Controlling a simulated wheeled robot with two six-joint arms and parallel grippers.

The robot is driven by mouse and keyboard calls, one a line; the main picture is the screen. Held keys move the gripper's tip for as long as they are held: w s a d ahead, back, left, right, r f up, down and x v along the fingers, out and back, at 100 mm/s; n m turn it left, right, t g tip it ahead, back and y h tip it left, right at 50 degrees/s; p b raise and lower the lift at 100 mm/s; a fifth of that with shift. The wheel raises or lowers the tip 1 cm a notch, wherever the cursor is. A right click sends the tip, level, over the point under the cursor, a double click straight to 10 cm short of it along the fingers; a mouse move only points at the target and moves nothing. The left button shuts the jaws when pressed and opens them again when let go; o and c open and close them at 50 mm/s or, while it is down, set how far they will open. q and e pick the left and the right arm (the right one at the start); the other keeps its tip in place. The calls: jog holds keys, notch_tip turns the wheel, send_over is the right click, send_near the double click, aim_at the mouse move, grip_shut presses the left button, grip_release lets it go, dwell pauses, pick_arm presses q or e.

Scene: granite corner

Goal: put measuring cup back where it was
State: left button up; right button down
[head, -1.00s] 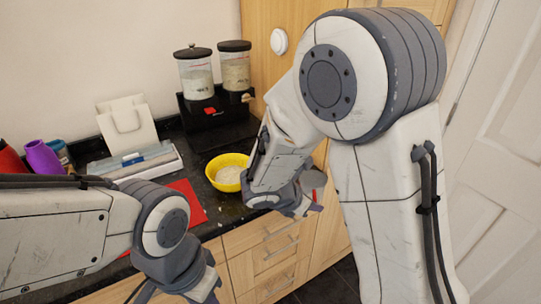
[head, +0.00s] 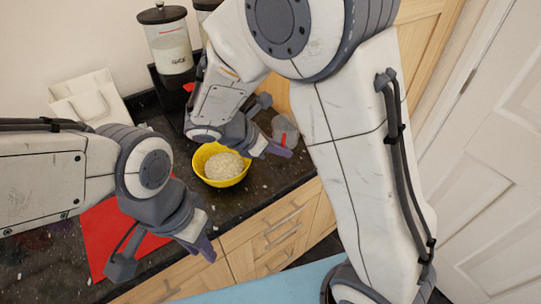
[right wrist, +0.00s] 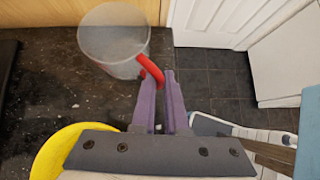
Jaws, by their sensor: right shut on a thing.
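The measuring cup (head: 285,128) is clear with a red handle. My right gripper (head: 284,149) is shut on the handle, with the cup over the dark counter to the right of the yellow bowl (head: 211,181). In the right wrist view the cup (right wrist: 113,35) shows beyond the purple fingertips (right wrist: 160,77), with its red handle between them. I cannot tell whether its base touches the counter. My left gripper (head: 165,258) is open and empty near the counter's front edge, above the red mat (head: 98,235).
The yellow bowl holds pale grains. Two clear dispensers (head: 171,48) stand at the back, one partly hidden by my right arm. A white bag (head: 88,100) stands at the back left. Wooden drawers (head: 275,225) lie below the counter edge.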

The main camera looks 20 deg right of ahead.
jog(key=shift+w+a+f, duration=1)
jog(key=shift+w, duration=0.2)
jog(key=shift+f, duration=2)
jog(key=shift+f, duration=0.1)
jog(key=shift+f, duration=0.15)
jog(key=c, duration=0.9)
grip_release()
jog(key=shift+c, duration=0.2)
